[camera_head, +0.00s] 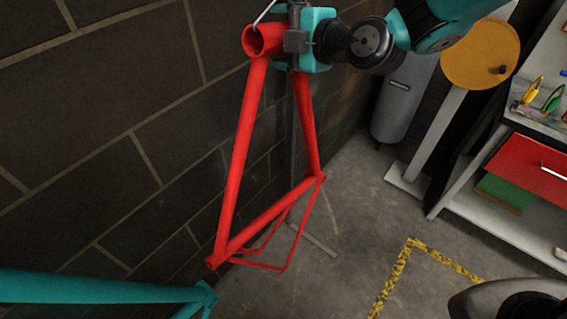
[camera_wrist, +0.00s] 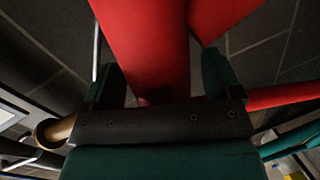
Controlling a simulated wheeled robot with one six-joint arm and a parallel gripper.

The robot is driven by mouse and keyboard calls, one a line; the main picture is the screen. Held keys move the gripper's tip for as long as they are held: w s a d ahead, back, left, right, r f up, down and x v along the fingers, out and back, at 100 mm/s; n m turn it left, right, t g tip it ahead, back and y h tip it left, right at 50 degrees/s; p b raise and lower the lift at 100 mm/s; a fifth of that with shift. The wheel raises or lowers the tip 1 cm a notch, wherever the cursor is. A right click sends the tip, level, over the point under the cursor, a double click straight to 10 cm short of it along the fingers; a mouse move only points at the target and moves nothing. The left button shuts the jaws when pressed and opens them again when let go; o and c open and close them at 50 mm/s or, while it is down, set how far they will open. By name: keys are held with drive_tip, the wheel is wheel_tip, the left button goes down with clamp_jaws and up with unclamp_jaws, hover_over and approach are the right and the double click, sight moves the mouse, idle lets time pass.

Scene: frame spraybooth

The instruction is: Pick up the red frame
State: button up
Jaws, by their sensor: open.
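The red frame (camera_head: 238,165) is a bicycle frame hanging upright in front of the dark wall, with a thin metal hook at its top tube end. My gripper (camera_head: 294,38) is at the frame's upper end, on its right side. In the wrist view the red frame's thick tube (camera_wrist: 150,40) runs between the two fingers of my gripper (camera_wrist: 163,78). The fingers are open, one on each side of the tube. Whether either finger touches the tube, I cannot tell.
A teal frame (camera_head: 100,288) is at the lower left. The dark block wall (camera_head: 110,120) is close behind the red frame. A grey cylinder (camera_head: 402,100), a stand with a yellow disc (camera_head: 480,52) and a shelf unit with a red drawer (camera_head: 525,165) stand right.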

drive_tip(key=shift+c, duration=0.5)
clamp_jaws()
drive_tip(key=shift+w+r, duration=0.1)
drive_tip(key=shift+r, duration=0.05)
drive_tip(key=shift+a+r, duration=0.1)
